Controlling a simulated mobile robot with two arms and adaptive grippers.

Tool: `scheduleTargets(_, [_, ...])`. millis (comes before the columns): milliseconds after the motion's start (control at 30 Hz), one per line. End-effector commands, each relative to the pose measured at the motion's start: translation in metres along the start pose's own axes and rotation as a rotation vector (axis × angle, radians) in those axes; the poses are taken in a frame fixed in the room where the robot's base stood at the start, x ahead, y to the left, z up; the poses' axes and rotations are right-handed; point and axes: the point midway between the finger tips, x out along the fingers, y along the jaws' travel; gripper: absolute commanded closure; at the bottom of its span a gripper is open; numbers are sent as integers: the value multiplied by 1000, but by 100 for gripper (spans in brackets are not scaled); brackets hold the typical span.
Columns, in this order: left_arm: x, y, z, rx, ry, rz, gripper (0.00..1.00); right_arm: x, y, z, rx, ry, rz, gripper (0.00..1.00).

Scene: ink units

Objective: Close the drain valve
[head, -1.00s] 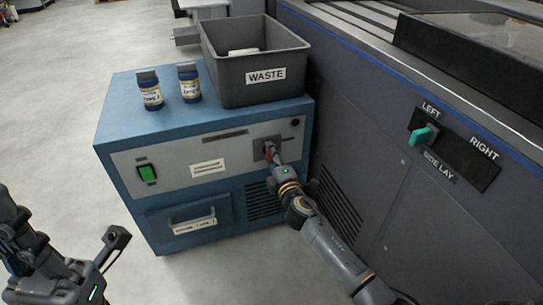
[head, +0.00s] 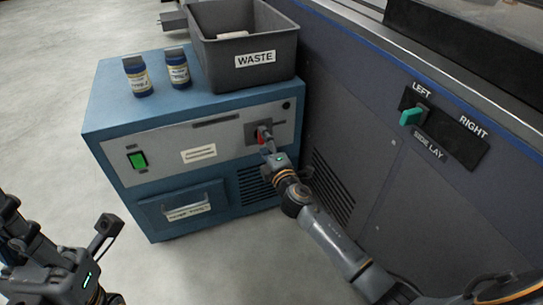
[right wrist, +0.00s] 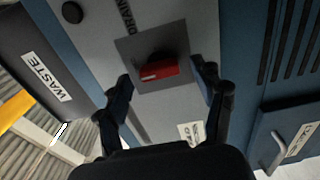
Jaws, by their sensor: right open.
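The drain valve is a red handle (head: 262,136) on a grey plate in the cabinet's front panel, with a partly seen "DRAIN" label beside it in the right wrist view. The handle (right wrist: 160,71) stands roughly upright on the panel. My right gripper (head: 267,146) is in front of it; in the right wrist view the open fingers (right wrist: 166,86) are spread on either side of the handle, with gaps, and nothing is held. My left gripper (head: 20,228) is at the lower left, away from the cabinet; its jaw state is unclear.
The blue cabinet (head: 135,113) carries two bottles (head: 137,76) (head: 177,68) and a grey waste bin (head: 243,45). A green switch (head: 137,160) and a drawer (head: 183,207) are on its front. A dark machine with a teal side lay lever (head: 412,116) stands close at right. Floor at left is clear.

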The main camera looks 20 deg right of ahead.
Motion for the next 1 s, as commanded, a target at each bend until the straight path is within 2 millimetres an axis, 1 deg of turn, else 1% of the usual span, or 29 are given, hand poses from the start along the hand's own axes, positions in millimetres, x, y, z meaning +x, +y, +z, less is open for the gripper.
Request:
scheduleTargets(33, [0,0,0,0,2,0,100,-11,-2,-1,0,3,-3,32])
scheduleTargets(100, [0,0,0,0,3,0,100,-26,-2,0,0,2,-3,32])
scheduleTargets(300, [1,0,-1,0,4,-1,100,-69,-2,-2,2,3,-4,32])
scheduleTargets(400, [1,0,-1,-1,5,-1,100,-86,-1,-1,1,2,-3,32])
scheduleTargets(500, [1,0,-1,0,5,-1,100,-97,-1,-1,1,3,-2,32])
scheduleTargets(667, [1,0,-1,-1,5,-1,100,-104,0,-2,1,3,-1,32])
scheduleTargets(1000, [1,0,-1,-1,6,-1,100,-104,0,-1,1,3,-1,32])
